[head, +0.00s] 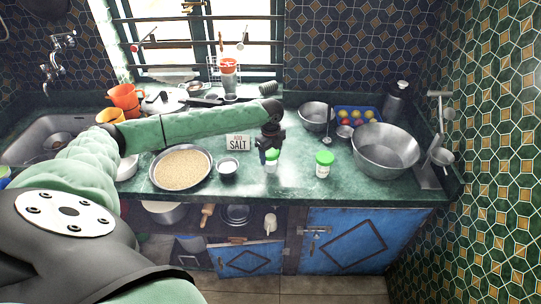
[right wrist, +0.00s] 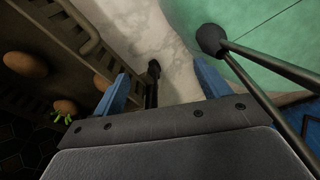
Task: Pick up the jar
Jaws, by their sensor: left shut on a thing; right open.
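A small white jar with a green lid (head: 271,160) is on the counter's front part, just right of the salt sign. My left gripper (head: 270,148) comes down over it from above and is shut on it, hiding its upper part. I cannot tell whether its base touches the counter. A second, larger jar with a green lid (head: 324,164) stands upright on the counter to its right, apart from the gripper. My right gripper (right wrist: 158,90) is open and empty in the right wrist view, its blue fingers spread; it does not show in the head view.
A salt sign (head: 237,143), a small dark bowl (head: 228,167) and a pan of grain (head: 181,168) lie left of the held jar. A large metal bowl (head: 385,150) stands right. In the right wrist view, round brown things (right wrist: 65,106) lie near a slatted rack.

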